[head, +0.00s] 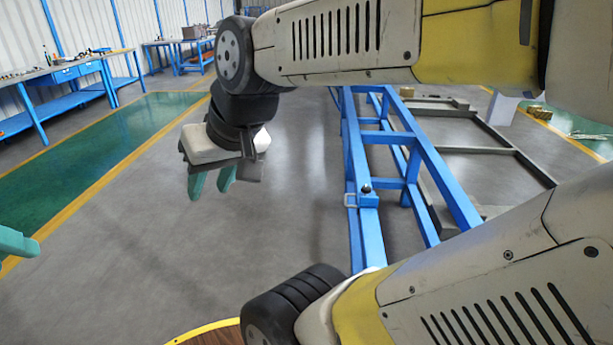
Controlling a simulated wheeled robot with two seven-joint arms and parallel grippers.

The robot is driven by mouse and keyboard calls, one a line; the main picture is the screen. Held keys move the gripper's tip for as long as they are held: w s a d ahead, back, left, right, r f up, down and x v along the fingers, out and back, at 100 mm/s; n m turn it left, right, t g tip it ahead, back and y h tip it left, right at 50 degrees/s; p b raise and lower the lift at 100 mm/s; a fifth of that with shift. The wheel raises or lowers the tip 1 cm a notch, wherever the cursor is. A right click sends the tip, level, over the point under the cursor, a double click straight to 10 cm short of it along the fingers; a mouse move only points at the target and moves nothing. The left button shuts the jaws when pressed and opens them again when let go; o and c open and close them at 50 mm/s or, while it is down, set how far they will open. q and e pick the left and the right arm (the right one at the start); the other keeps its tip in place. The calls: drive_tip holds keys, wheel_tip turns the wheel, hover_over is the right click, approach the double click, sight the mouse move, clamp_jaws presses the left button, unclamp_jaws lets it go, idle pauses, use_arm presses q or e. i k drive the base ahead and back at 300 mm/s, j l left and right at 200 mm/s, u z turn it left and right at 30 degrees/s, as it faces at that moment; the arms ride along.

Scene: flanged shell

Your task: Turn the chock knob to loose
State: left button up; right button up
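A small dark knob (366,188) stands on a blue block (362,201) on the near rail of the long blue frame; it looks like the chock knob. Its setting is too small to read. My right gripper (209,190) hangs left of the frame, over bare floor, with its two teal fingers pointing down and a gap between them. It is empty and well apart from the knob. A teal fingertip of my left gripper (14,243) shows at the left edge; the rest is out of view.
The blue frame (355,150) runs away from me right of centre. A grey metal frame (480,151) lies beyond it. Blue workbenches (70,70) stand at the back left. The grey floor between the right gripper and the blue frame is clear.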

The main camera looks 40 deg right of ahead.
sight(366, 189)
drive_tip(key=i+j+z, duration=0.2)
drive_tip(key=i, duration=0.3)
drive_tip(key=i+j+z, duration=0.15)
drive_tip(key=i+j, duration=0.25)
drive_tip(key=i+l+z, duration=0.1)
drive_tip(key=i+z, duration=0.9)
drive_tip(key=i+j+z, duration=0.25)
drive_tip(key=z, duration=0.25)
drive_tip(key=i+l+z, duration=0.15)
drive_tip(key=i+z, duration=0.15)
drive_tip(key=z, duration=0.15)
drive_tip(key=i+l+z, duration=0.1)
drive_tip(key=i+z, duration=0.55)
drive_tip(key=z, duration=0.25)
